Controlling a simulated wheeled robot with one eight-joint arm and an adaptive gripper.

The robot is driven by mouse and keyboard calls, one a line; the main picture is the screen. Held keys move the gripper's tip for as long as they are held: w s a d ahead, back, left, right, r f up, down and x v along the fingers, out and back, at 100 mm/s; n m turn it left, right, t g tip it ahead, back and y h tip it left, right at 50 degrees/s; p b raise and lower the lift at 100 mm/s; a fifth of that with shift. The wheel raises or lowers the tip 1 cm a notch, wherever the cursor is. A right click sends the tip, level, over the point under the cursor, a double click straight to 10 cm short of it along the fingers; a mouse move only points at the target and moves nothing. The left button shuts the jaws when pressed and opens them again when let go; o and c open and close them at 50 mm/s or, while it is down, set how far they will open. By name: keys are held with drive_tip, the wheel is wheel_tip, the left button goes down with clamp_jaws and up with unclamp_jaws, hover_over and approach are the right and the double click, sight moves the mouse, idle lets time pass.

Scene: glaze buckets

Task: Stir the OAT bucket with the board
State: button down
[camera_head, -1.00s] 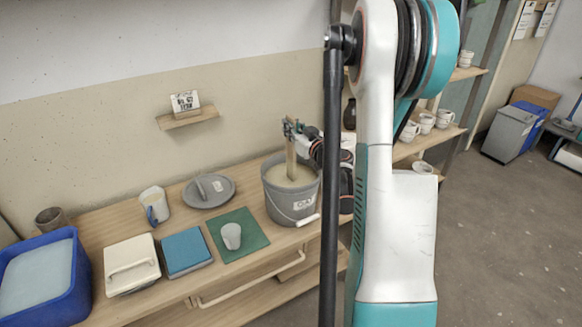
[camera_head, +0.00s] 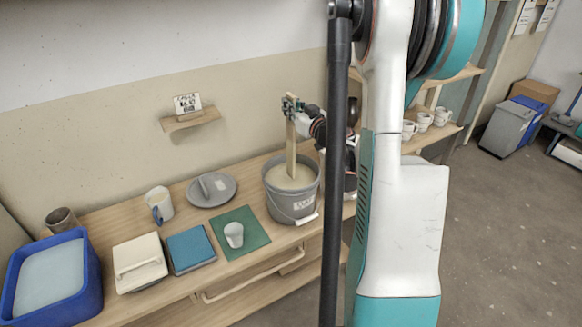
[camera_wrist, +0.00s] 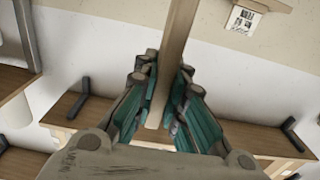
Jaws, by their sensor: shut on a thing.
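The grey bucket (camera_head: 283,207) stands on the bench, full of pale cream glaze (camera_head: 305,178). Its white label is too small to read surely; its handle hangs at the front. A narrow wooden board (camera_head: 291,150) stands nearly upright over the bucket's middle. Its lower end meets the glaze; how deep it goes is hidden. My gripper (camera_head: 291,106) is shut on the board near its top, above the rim. In the wrist view the board (camera_wrist: 177,35) runs between both fingers (camera_wrist: 166,85); the bucket is not recognisable there.
Left of the bucket are a grey lid (camera_head: 210,193), a green mat (camera_head: 252,228) with a cup (camera_head: 234,236), a mug (camera_head: 158,205), a blue book (camera_head: 190,249), a cream lidded box (camera_head: 139,264) and a blue tub (camera_head: 85,295). A small wall shelf (camera_head: 190,122) holds a sign.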

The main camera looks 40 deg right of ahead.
sight(291, 95)
drive_tip(key=shift+r+p, duration=1.25)
drive_tip(key=shift+r, duration=0.9)
